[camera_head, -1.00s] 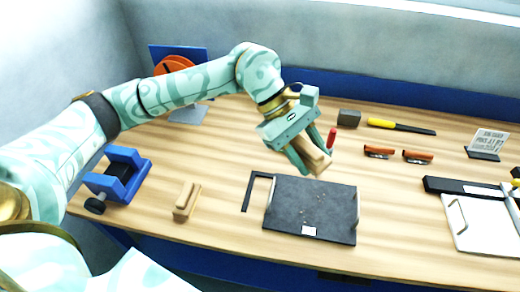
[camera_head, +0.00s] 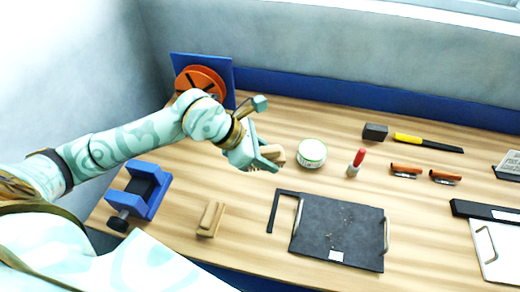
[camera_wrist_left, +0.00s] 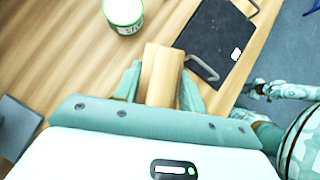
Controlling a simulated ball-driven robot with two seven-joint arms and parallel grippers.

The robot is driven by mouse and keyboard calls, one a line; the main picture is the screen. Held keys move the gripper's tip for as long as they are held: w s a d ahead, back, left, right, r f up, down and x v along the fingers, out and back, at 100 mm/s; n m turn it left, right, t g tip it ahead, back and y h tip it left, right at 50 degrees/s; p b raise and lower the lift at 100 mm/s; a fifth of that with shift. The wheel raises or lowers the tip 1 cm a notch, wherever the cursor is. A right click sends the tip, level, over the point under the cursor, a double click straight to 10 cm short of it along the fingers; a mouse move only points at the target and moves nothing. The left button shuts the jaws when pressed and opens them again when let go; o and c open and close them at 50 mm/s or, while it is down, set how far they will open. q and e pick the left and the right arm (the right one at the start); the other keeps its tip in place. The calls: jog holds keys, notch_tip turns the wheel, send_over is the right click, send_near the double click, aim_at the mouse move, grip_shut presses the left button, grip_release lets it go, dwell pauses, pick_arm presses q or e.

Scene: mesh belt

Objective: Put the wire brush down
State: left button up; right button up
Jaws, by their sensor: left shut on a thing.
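The wire brush (camera_head: 275,153) shows as a pale wooden block; its bristles are hidden. My left gripper (camera_head: 266,159) is shut on it and holds it above the bench, left of a white tub and behind the dark tray. In the left wrist view the brush (camera_wrist_left: 163,73) sticks out between the two fingers (camera_wrist_left: 160,92). A similar pale wooden piece (camera_head: 210,219) lies on the bench nearer the front. Part of what looks like my right arm shows at the right of the wrist view, its gripper (camera_wrist_left: 254,88) too small to read.
The dark tray (camera_head: 338,230) lies in front. A blue vise (camera_head: 138,190) and an orange disc (camera_head: 201,86) are at left.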

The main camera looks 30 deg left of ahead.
pick_arm(q)
jog(key=w+a+f, duration=0.2)
jog(key=w+f, duration=0.1)
jog(key=w+a+f+b, duration=0.1)
jog(key=w+a+f, duration=0.1)
jog(key=w+f, duration=0.1)
jog(key=w+a+f+b, duration=0.1)
jog(key=w+a+f, duration=0.1)
jog(key=w, duration=0.3)
jog(key=shift+f, duration=0.4)
jog(key=shift+w+a+f, duration=0.15)
jog(key=shift+a+f, duration=0.05)
jog(key=shift+f, duration=0.05)
notch_tip(320, 180, down, 3)
jog(key=shift+w+f+b, duration=0.15)
jog(key=shift+b, duration=0.3)
jog(key=shift+a, duration=0.1)
jog(key=shift+f, duration=0.15)
